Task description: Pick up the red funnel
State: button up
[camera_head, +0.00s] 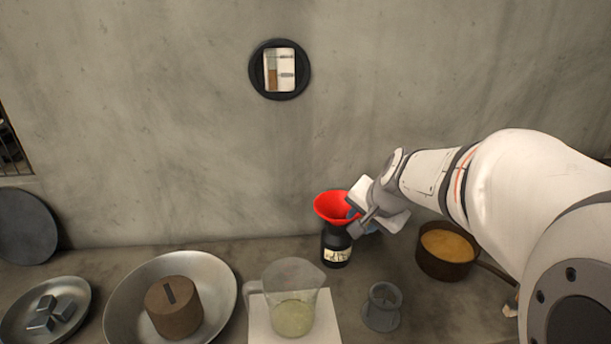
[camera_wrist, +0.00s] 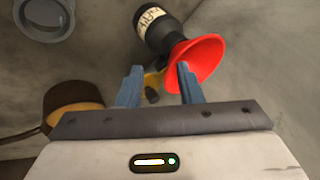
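The red funnel (camera_head: 331,205) sits upright in the mouth of a dark bottle (camera_head: 336,246) with a pale label, near the wall. In the wrist view, the funnel's wide mouth (camera_wrist: 207,52) faces the camera, with the bottle (camera_wrist: 158,30) behind it. My gripper (camera_head: 354,214) is at the funnel's right side in the head view. In the wrist view, its two blue fingers (camera_wrist: 158,68) are apart. One finger overlaps the funnel's mouth, and the near rim edge shows in the gap. Whether a finger touches the funnel is unclear.
Right of the bottle is a brown pot (camera_head: 445,268) with a handle. In front are a clear jug (camera_head: 317,305) on a white block, a grey cup-like piece (camera_head: 382,308) and a metal bowl (camera_head: 215,275) holding a brown cylinder. A grey plate (camera_head: 75,288) holds several metal blocks.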

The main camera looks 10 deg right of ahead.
aim_at(356, 217)
jog(key=shift+m+t, duration=0.5)
jog(key=shift+m, duration=0.3)
jog(key=w+f, duration=0.4)
jog(key=w, duration=0.1)
jog(key=w+d+f, duration=0.1)
jog(key=w+f, duration=0.1)
jog(key=shift+w+b, duration=0.3)
jog(key=shift+b, duration=0.05)
jog(key=shift+r, duration=0.1)
jog(key=shift+s, duration=0.1)
grip_shut()
